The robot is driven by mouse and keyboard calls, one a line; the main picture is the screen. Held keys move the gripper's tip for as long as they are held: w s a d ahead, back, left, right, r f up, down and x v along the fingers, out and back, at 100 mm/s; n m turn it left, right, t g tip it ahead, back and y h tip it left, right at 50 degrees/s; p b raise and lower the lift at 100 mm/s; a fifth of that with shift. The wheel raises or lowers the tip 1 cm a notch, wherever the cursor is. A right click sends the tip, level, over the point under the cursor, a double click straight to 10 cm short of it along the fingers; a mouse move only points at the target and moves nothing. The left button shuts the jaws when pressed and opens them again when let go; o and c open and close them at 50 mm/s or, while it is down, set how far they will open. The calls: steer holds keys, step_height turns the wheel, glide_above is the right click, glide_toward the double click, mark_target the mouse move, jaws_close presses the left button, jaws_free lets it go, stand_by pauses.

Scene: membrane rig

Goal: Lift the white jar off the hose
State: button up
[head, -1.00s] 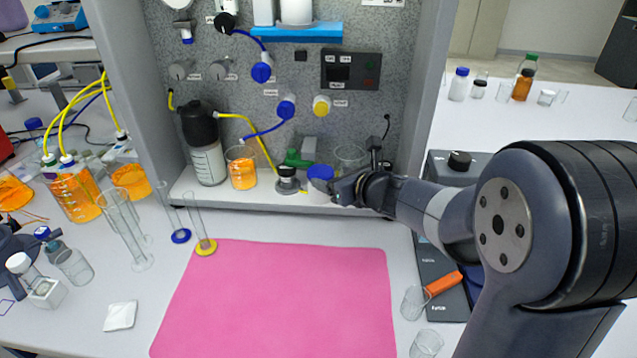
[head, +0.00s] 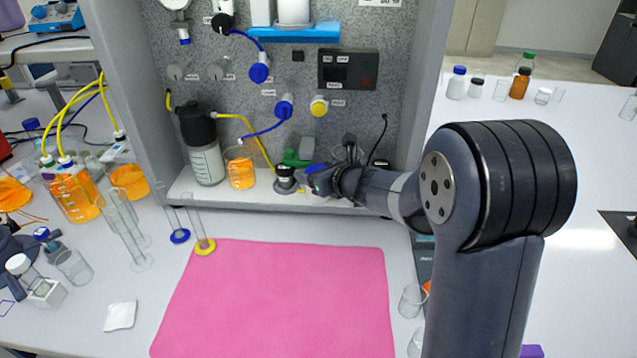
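The white jar (head: 315,198) stands on the rig's ledge. A yellow hose (head: 262,148) runs down the rig panel towards the ledge, left of the jar. Where the hose and jar meet is hidden. My gripper (head: 315,181) reaches in from the right and is right at the jar, overlapping it in this view. Its fingers are too small and dark to tell whether they are open or shut, or touching the jar.
A dark-capped fitting (head: 285,180) stands close left of the jar. A beaker of orange liquid (head: 241,172) and a black-topped bottle (head: 203,150) stand further left on the ledge. The pink mat (head: 275,300) in front is bare.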

steer(key=c, duration=0.7)
